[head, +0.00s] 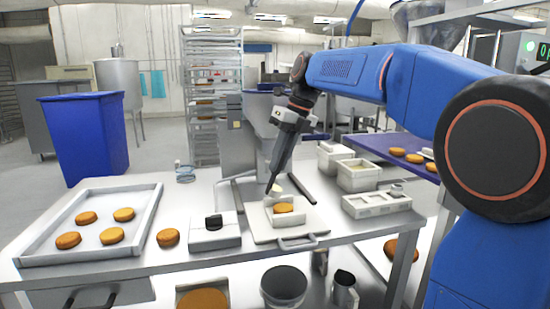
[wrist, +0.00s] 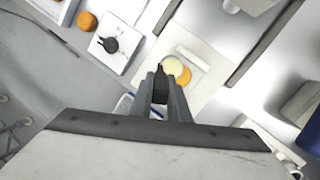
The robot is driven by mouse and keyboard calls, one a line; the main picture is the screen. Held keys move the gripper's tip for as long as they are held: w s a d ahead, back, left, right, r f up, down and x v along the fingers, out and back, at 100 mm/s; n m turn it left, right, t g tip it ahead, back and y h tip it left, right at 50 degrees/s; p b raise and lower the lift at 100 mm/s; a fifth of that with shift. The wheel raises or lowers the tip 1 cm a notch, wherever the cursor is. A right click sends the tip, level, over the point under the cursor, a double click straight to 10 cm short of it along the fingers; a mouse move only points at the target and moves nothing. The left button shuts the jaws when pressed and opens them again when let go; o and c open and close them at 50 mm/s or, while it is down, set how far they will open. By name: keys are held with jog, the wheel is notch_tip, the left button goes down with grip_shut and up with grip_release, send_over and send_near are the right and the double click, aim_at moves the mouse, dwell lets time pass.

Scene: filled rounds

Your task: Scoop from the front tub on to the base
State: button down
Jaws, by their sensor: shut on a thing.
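My gripper (wrist: 160,88) points down above the white board and is shut on a dark handle, which looks like a scoop's. A pale cream round (wrist: 172,67) shows just beyond the fingers, and a pale bit also shows by the fingertips in the head view (head: 277,189). I cannot tell for sure whether it is in the scoop or lies on the base. The orange-brown base (head: 283,208) sits in a white holder (head: 305,214) on the board; in the wrist view the cream round partly covers it (wrist: 185,77). The front tub (head: 358,177) stands right of the board, with pale contents.
A second tub (head: 334,156) stands behind the front one. A white compartment tray (head: 377,202) is at the right. Left of the board are a white box with a dark knob (head: 214,234), a loose round (head: 168,237) and a tray (head: 148,220) of several rounds.

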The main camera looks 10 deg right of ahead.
jog(key=s+d+f+t+y, duration=0.2)
jog(key=d+f+y, duration=0.3)
jog(key=d+y, duration=0.3)
jog(key=shift+s+t+y, duration=0.4)
jog(key=shift+t+y, duration=0.5)
jog(key=shift+y, duration=0.1)
